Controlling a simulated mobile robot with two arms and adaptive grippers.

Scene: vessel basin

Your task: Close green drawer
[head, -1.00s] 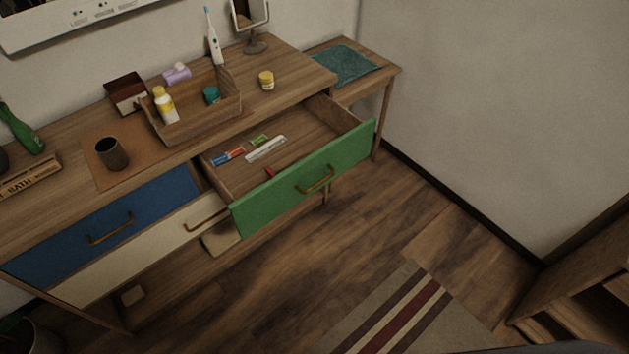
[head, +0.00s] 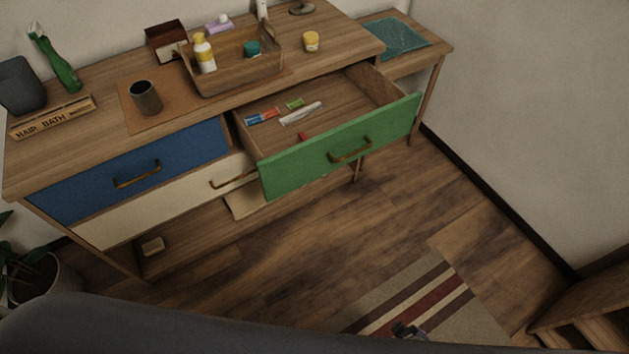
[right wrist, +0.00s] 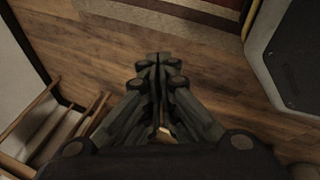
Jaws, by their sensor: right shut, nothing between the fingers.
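The green drawer (head: 385,136) of the wooden dresser is pulled well out in the head view. It has a brass-coloured handle (head: 350,151) on its front. Inside lie a white tube (head: 300,114), small red, blue and green items, and a small red thing near the front. My right gripper (head: 408,331) shows small at the bottom of the head view, over the striped rug, well apart from the drawer. In the right wrist view its fingers (right wrist: 158,62) are together and empty, above the floor. My left gripper is not in view.
The blue drawer (head: 130,172) and cream drawer (head: 170,203) look shut. A wooden tray (head: 240,77) with bottles, a dark cup (head: 146,98) and a yellow-lidded jar (head: 311,41) stand on top. A wooden shelf (head: 585,310) is at lower right. The floor before the drawer is clear.

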